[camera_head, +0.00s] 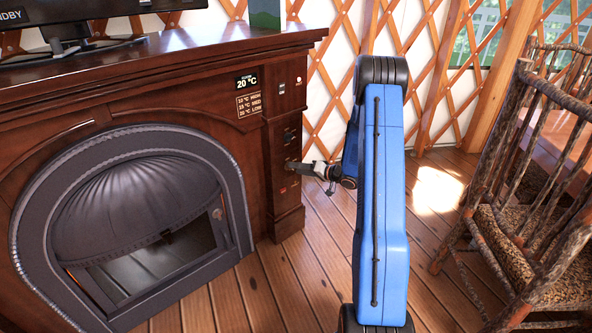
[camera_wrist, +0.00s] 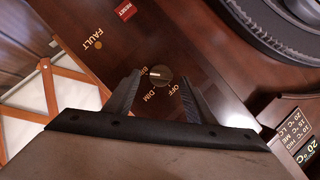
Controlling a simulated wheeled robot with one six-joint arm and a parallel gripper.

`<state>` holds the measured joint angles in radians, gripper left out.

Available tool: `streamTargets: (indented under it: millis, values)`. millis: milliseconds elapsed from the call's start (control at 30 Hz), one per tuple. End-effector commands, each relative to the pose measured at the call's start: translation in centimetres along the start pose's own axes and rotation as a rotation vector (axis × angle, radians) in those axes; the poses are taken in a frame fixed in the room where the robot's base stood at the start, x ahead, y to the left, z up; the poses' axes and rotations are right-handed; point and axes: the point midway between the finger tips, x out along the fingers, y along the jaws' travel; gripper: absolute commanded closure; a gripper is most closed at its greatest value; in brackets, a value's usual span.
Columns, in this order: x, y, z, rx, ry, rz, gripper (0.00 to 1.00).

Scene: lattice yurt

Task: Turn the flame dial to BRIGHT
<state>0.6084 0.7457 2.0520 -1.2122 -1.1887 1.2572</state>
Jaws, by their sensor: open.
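The flame dial (camera_wrist: 161,76) is a small dark round knob on the fireplace's wooden side panel in the wrist view. A short pale mark shows on its face, on the left side. Labels OFF and DIM are printed beside it, and a third label starting with B is partly hidden by a finger. I cannot tell surely which label the mark points at. My gripper (camera_wrist: 160,80) is open, with a finger on each side of the dial; contact is not clear. In the head view my gripper (camera_head: 297,165) is at the front of the fireplace's right column.
A red RESET button (camera_wrist: 124,11) and a FAULT light (camera_wrist: 98,46) are on the same panel. The fireplace's arched door (camera_head: 130,205) is to the left, under a mantel (camera_head: 160,45). A rustic chair (camera_head: 520,220) stands at the right; the wooden floor between is clear.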

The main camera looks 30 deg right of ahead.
Motion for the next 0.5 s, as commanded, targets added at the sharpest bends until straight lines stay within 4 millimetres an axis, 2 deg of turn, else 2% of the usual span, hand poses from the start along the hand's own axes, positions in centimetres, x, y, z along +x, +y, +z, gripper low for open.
streamTargets:
  millis: [500]
  values:
    - [-10.2, 0.0, -0.1, 0.000, 0.002, 0.002, 0.50]
